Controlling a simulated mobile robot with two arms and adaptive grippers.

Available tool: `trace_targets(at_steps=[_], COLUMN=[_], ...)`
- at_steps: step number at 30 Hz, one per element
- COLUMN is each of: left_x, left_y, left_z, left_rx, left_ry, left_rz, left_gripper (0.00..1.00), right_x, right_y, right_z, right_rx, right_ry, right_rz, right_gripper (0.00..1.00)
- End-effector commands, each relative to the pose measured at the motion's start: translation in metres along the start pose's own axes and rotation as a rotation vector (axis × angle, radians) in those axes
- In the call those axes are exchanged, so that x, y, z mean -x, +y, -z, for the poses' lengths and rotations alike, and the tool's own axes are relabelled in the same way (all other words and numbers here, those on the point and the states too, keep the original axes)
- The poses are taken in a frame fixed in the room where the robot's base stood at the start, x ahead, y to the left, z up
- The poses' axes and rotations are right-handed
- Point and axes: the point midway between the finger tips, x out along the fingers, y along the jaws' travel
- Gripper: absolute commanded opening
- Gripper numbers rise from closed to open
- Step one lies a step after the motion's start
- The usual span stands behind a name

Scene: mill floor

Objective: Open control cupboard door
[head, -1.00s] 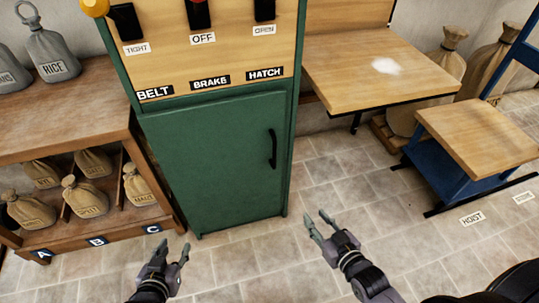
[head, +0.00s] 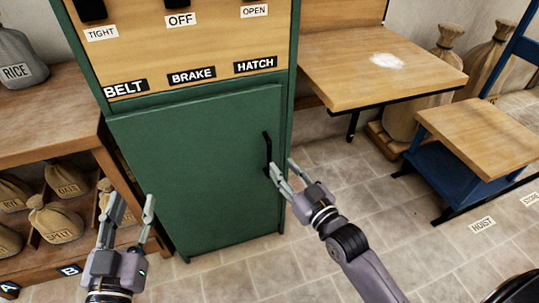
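The green control cupboard door (head: 195,180) is at the centre of the head view, below the lever panel, and looks closed. Its black vertical handle (head: 266,150) is near the door's right edge. My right gripper (head: 282,166) is at the lower end of the handle, with its fingers apart. One fingertip overlaps the handle's lower end in the picture; I cannot tell whether it touches. My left gripper (head: 133,207) is open and empty, in front of the shelf and the door's lower left side.
A wooden shelf unit (head: 52,142) with several small sacks stands close on the left. A wooden table (head: 375,70) is at the right of the cupboard, and a blue-framed bench (head: 475,135) stands further right. The tiled floor (head: 330,170) before the cupboard is clear.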

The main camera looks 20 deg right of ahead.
Motion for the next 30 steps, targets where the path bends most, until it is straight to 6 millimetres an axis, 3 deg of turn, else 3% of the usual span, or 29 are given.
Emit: trace_targets(at_steps=[6,12,26,30], left_x=[0.002,0.010,0.015,0.015], left_y=[0.006,0.009,0.010,0.010], left_z=[0.041,0.068,0.081,0.080], left_rx=[0.007,0.013,0.015,0.015], left_ry=[0.241,0.397,0.462,0.461], left_rz=[-0.013,-0.021,-0.024,-0.024], left_gripper=[0.40,0.40,0.40,0.40], right_x=[-0.044,-0.068,-0.078,-0.077], right_y=[0.000,0.000,0.000,0.000], right_z=[-0.002,-0.001,-0.001,-0.001], right_rx=[-0.001,0.000,0.000,0.000], right_ry=[0.003,0.001,-0.002,-0.001], right_rz=[-0.001,-0.001,-0.001,-0.001], right_gripper=[0.31,0.31,0.31,0.22])
